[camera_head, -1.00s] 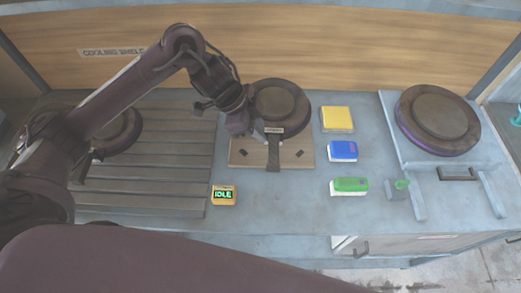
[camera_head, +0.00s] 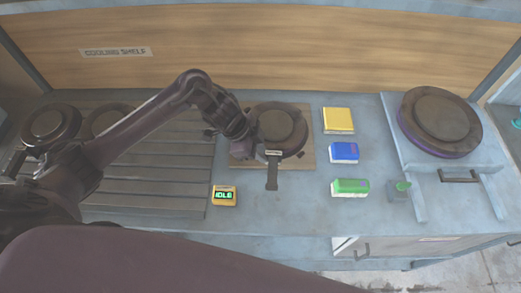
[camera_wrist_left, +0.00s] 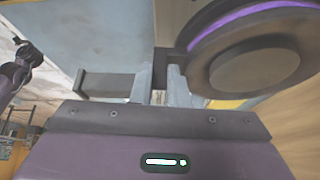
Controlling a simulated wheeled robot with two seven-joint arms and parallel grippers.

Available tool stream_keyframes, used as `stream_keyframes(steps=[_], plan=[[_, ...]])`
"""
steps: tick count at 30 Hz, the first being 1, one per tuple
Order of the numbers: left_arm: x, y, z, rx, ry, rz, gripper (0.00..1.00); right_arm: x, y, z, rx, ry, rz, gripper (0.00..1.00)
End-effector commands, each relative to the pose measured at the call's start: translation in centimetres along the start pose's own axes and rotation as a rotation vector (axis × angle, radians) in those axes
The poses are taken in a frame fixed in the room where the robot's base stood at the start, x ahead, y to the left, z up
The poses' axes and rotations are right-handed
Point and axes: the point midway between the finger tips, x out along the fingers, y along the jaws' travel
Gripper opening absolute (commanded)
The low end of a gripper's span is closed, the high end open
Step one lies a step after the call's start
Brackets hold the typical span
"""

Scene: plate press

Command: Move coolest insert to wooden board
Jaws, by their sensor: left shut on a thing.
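My left gripper (camera_head: 264,153) is shut on the handle of a dark round insert (camera_head: 277,124). The handle (camera_head: 271,178) points toward the counter's front edge. The insert is over the wooden board (camera_head: 307,158); I cannot tell whether it touches it. The wrist view shows a dark round plate (camera_wrist_left: 255,62) with a purple band beside the gripper. Two other dark round inserts, one at the far left (camera_head: 51,123) and one partly behind my arm (camera_head: 108,119), are on the slatted cooling shelf (camera_head: 165,155). My right gripper is not in view.
A round plate (camera_head: 438,112) with a purple rim sits in the press at right. Yellow (camera_head: 338,120), blue (camera_head: 344,152) and green (camera_head: 350,187) items lie right of the board. A small display reading IDLE (camera_head: 224,195) stands front left. The counter's front middle is clear.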

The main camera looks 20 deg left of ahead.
Motion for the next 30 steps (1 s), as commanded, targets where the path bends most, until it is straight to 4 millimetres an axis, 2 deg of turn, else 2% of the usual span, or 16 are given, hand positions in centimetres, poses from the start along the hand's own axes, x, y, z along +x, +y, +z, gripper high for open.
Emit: stream_keyframes(steps=[4, 5, 10, 17, 21, 26, 30], plan=[[0.2, -0.1, 0.0, 0.001, 0.003, -0.004, 0.00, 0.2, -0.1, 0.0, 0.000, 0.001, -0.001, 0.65], [0.3, 0.0, 0.2, 0.000, 0.000, 0.000, 0.16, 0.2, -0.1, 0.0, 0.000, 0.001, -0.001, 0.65], [0.3, 0.0, 0.2, 0.000, 0.000, 0.001, 0.37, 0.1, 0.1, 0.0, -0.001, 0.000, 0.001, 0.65], [0.2, 0.0, 0.1, 0.000, 0.000, 0.000, 0.37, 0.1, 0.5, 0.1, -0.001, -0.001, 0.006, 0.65], [-0.4, -0.1, 0.0, 0.002, 0.000, -0.001, 0.37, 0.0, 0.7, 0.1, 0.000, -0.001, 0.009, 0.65], [-3.0, -0.1, 0.1, 0.003, -0.001, -0.005, 0.37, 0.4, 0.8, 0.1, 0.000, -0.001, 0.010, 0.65], [-6.2, -0.2, 0.1, 0.003, -0.002, -0.006, 0.37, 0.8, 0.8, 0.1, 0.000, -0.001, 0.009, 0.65]])
